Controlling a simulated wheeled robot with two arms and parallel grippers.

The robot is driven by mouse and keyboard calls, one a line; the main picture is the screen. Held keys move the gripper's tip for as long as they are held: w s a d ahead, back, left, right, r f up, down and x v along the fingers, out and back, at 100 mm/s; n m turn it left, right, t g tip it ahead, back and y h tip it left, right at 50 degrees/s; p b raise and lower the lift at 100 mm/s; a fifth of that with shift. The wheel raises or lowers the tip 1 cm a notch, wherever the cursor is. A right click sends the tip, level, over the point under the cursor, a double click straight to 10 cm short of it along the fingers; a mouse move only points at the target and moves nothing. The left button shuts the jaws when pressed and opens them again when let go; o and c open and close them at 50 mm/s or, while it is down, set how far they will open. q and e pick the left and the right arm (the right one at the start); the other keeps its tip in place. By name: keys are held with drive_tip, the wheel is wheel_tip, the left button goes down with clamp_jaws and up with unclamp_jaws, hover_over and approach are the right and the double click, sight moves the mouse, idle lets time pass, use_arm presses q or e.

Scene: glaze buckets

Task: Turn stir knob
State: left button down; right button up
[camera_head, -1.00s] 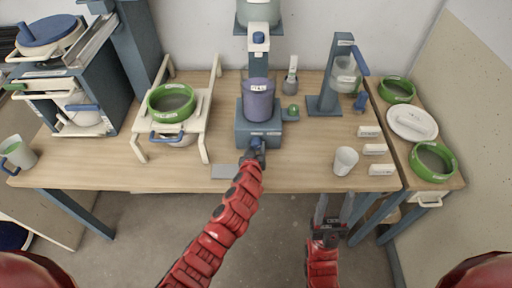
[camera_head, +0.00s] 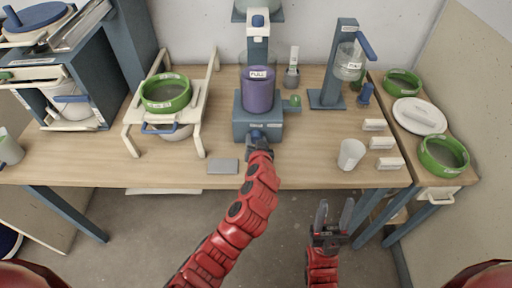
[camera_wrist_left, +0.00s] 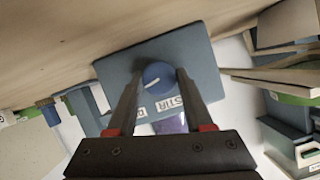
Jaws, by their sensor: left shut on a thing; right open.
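The stir knob (camera_wrist_left: 158,76) is a round blue dial with a white mark, on the front of a blue-grey stirrer base (camera_head: 243,120). In the left wrist view the base carries a "STIR" label. My left gripper (camera_head: 259,146) is shut on the knob, one finger on each side; it also shows in the left wrist view (camera_wrist_left: 155,88). In the head view the gripper mostly hides the knob. A purple bucket (camera_head: 258,92) labelled "FULL" stands upright on the base. My right gripper (camera_head: 333,222) is open and empty in front of the table's front edge.
A white cup (camera_head: 351,155) and several labelled white blocks (camera_head: 382,143) are right of the base. A grey plate (camera_head: 223,167) lies at the front edge. A white stand with a green-rimmed sieve (camera_head: 165,94) is on the left. A green knob (camera_head: 295,101) sits at the base's right.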

use_arm(q)
drive_tip(key=m+y+b, duration=0.1)
drive_tip(key=b, duration=0.1)
drive_tip(key=m+b, duration=0.1)
drive_tip(key=shift+d+f+m+y+b, duration=0.15)
drive_tip(key=shift+f+m+y+b, duration=0.15)
drive_tip(key=shift+f+y+b, duration=0.1)
drive_tip(key=m+y+b, duration=0.1)
drive_tip(key=m+b, duration=0.1)
drive_tip(key=shift+d+m+t+b, duration=0.1)
drive_tip(key=shift+m+t+b, duration=0.2)
drive_tip(key=shift+t+b, duration=0.1)
drive_tip(key=m+y+b, duration=0.2)
drive_tip(key=m, duration=0.1)
drive_tip(key=shift+d+t, duration=0.1)
drive_tip(key=shift+t, duration=0.3)
drive_tip(key=shift+m+t+y+b, duration=0.55)
drive_tip(key=shift+m+b, duration=0.3)
drive_tip(key=shift+m, duration=0.75)
drive_tip(key=shift+r, duration=0.1)
drive_tip(key=shift+c, duration=1.5)
unclamp_jaws()
drive_tip(key=shift+s, duration=0.1)
